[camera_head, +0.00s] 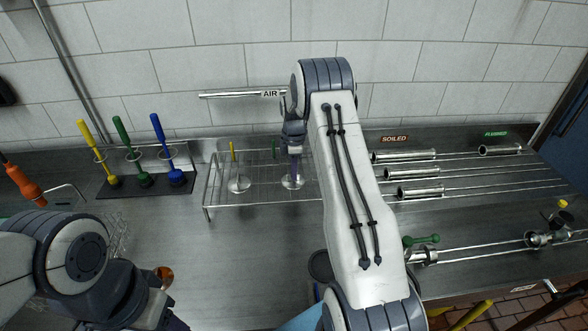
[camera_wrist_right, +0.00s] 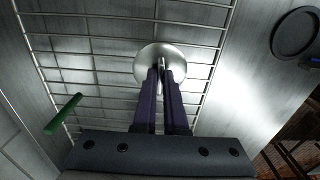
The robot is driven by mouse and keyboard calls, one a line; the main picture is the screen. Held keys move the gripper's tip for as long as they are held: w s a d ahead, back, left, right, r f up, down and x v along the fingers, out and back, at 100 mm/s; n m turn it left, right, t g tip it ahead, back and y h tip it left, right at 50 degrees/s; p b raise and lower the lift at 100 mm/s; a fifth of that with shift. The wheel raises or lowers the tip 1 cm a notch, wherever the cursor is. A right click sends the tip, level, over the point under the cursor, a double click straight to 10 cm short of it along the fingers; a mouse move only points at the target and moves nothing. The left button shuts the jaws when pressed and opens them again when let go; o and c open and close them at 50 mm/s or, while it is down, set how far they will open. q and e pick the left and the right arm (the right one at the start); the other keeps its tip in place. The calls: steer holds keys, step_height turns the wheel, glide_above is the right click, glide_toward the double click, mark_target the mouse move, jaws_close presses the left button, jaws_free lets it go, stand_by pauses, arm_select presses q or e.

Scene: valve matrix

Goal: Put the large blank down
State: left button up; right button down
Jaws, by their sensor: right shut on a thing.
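The large blank (camera_head: 291,182) is a round, shiny metal disc, with its handle hidden between my fingers. My right gripper (camera_head: 294,158) is shut on it from above, over the wire rack (camera_head: 208,196). In the right wrist view the fingers (camera_wrist_right: 162,76) close at the middle of the disc (camera_wrist_right: 149,67), and rack wires show around it. I cannot tell whether the disc touches the wires.
Another disc (camera_head: 239,185) sits on the rack to the left, near a yellow peg (camera_head: 232,151). A green peg (camera_head: 274,149) stands behind. Yellow, green and blue brushes stand in a holder (camera_head: 146,188) further left. Metal tubes (camera_head: 404,155) lie on rails at right.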

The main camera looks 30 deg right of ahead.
steer(key=shift+f, duration=0.1)
steer(key=c, duration=1.3)
jaws_free()
steer(key=o, duration=0.3)
